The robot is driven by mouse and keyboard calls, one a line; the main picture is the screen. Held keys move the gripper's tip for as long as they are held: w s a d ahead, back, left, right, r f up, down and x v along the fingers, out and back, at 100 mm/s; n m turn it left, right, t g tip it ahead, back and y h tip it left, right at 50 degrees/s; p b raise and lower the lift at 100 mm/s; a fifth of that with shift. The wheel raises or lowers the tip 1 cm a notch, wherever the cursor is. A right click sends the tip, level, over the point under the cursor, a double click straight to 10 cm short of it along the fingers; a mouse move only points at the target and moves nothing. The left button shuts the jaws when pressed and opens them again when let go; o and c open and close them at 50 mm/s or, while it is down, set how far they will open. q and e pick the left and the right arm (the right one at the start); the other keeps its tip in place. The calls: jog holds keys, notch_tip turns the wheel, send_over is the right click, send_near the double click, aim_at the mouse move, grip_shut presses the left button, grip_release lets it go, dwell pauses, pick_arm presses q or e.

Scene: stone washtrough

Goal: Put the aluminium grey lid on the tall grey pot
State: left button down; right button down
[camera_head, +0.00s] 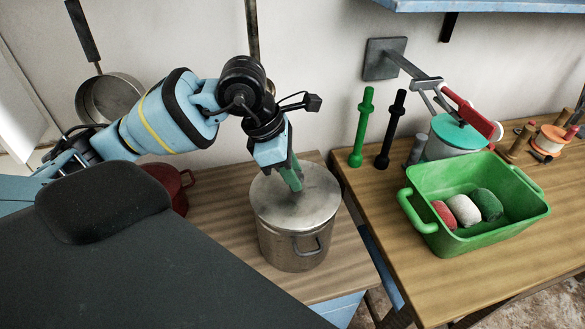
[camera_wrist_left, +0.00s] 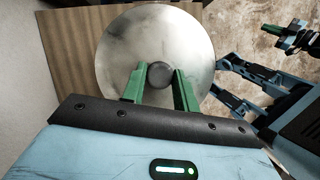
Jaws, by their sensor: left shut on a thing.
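The aluminium grey lid (camera_head: 318,190) lies level over the mouth of the tall grey pot (camera_head: 285,245). No clear gap shows between them, but I cannot tell whether the lid rests fully on the rim. My left gripper (camera_head: 291,178) reaches down from above and is shut on the lid's knob. In the left wrist view the dark round knob (camera_wrist_left: 160,75) sits between the green fingers, in the middle of the lid (camera_wrist_left: 125,45). The lid hides the pot there. My right gripper (camera_wrist_left: 290,38) seems to show small at the upper right of that view; its fingers are unclear.
A dark red pot (camera_head: 176,188) stands left of the grey pot, partly hidden by my arm. A green tub (camera_head: 490,237) with rolled cloths stands on the right table. Green (camera_head: 361,130) and black (camera_head: 391,132) posts stand behind. A pan (camera_head: 108,98) hangs on the wall.

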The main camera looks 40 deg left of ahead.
pick_arm(q)
jog(key=shift+f, duration=0.1)
pick_arm(e)
jog(key=shift+a, duration=0.1)
pick_arm(q)
jog(key=c, duration=1)
grip_release()
jog(key=o, duration=0.5)
pick_arm(e)
jog(key=shift+f, duration=0.1)
pick_arm(q)
jog(key=shift+r+p, duration=1)
jog(key=shift+r, duration=1.45)
jog(key=shift+r+p, duration=0.35)
jog(key=shift+r, duration=0.75)
pick_arm(e)
jog(key=w+r+t, duration=0.1)
jog(key=w+r, duration=0.3)
jog(key=r, duration=0.1)
